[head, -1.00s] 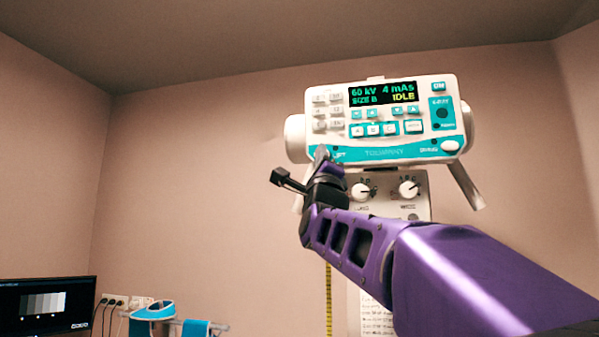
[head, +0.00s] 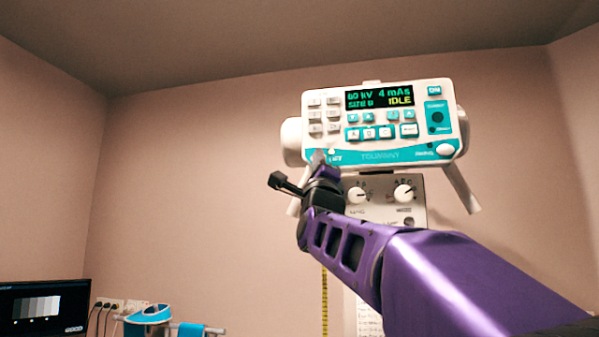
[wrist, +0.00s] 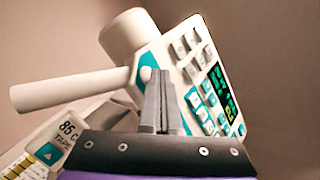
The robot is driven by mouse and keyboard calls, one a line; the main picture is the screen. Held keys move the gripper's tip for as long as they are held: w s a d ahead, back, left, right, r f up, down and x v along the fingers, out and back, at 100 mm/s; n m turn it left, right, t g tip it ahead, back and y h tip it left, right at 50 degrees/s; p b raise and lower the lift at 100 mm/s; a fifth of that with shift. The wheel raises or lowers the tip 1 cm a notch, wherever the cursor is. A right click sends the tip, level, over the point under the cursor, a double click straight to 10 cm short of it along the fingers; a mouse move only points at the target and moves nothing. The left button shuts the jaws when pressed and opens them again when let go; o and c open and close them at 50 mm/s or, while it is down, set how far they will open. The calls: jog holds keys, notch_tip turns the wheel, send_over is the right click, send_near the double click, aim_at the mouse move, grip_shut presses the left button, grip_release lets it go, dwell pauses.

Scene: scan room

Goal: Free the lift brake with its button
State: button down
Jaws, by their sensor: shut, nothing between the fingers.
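The control panel (head: 380,156) is a white and teal unit high on the wall side, its screen reading 60 kV, 4 mAs and IDLE. The lift label (head: 334,157) is at its lower left corner, partly behind my gripper (head: 319,157). In the wrist view, a small round white button (wrist: 147,73) sits on the teal strip just left of my fingertips (wrist: 158,72). My gripper is shut and empty, its tips close to this corner. I cannot tell whether they touch the panel.
A white handle bar (wrist: 70,87) sticks out near the gripper. A box with two knobs (head: 380,196) sits below the panel. Several other buttons lie close on the panel face. A monitor (head: 42,307) and teal straps on a rail (head: 190,328) are low left. The left wall area is clear.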

dwell(0.4)
jog(key=shift+s+a+b, duration=0.25)
jog(key=shift+s+b, duration=0.4)
jog(key=shift+s, duration=0.05)
jog(key=s+b, duration=0.1)
jog(key=s+a, duration=0.1)
jog(key=s, duration=0.1)
jog(key=s+b, duration=0.1)
jog(key=shift+s+a+b, duration=0.25)
jog(key=shift+s+b, duration=0.1)
jog(key=shift+s, duration=0.05)
dwell(0.4)
